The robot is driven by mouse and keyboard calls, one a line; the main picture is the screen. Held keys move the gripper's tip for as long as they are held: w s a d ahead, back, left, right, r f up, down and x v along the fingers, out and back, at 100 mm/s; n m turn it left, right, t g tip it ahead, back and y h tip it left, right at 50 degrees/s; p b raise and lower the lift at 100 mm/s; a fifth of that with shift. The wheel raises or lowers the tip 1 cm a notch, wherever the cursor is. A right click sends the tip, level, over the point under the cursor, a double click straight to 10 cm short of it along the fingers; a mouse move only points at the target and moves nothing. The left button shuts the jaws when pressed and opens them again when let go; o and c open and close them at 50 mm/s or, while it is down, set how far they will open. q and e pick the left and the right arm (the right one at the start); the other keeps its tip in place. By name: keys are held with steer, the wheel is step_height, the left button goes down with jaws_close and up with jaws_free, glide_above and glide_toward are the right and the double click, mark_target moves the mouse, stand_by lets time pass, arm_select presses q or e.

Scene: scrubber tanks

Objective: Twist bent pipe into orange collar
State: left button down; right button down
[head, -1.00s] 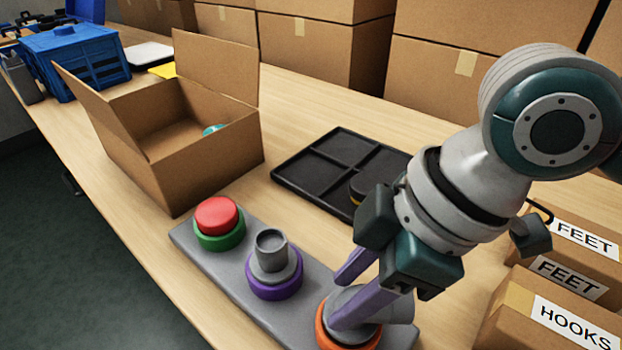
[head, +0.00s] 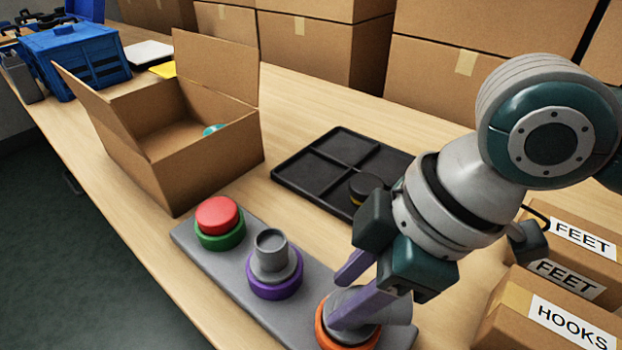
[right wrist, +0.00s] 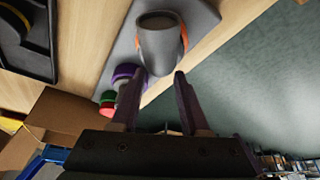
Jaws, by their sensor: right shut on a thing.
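The grey bent pipe (head: 346,298) sits at the orange collar (head: 321,328) at the near right end of a grey base plate (head: 215,262). My right gripper (head: 337,302) is shut on the pipe, with its purple fingers on either side of it. The right wrist view shows the pipe (right wrist: 161,45) with its open mouth toward the camera, just beyond the fingertips (right wrist: 158,74). A strip of the orange collar (right wrist: 184,38) shows behind it. The fingers partly hide the pipe and collar, so how deep the pipe sits is unclear. My left gripper is not in view.
On the plate are a purple collar (head: 275,284) with a grey fitting and a green collar (head: 220,237) with a red cap. A black divided tray (head: 300,180), an open carton (head: 215,165) and labelled boxes (head: 560,300) stand around.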

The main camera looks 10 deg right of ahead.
steer(key=shift+m+p, duration=0.6)
steer(key=shift+p, duration=0.3)
steer(key=shift+t, duration=0.3)
steer(key=shift+r+m+p, duration=0.15)
steer(key=shift+m+p, duration=0.25)
steer(key=shift+p, duration=0.3)
steer(key=shift+m+p, duration=0.4)
steer(key=shift+p, duration=0.05)
steer(key=shift+m+t+h+p, duration=0.3)
steer(key=shift+m+p, duration=0.1)
steer(key=shift+p, duration=0.3)
steer(key=shift+m+p, duration=0.3)
steer(key=shift+p, duration=0.05)
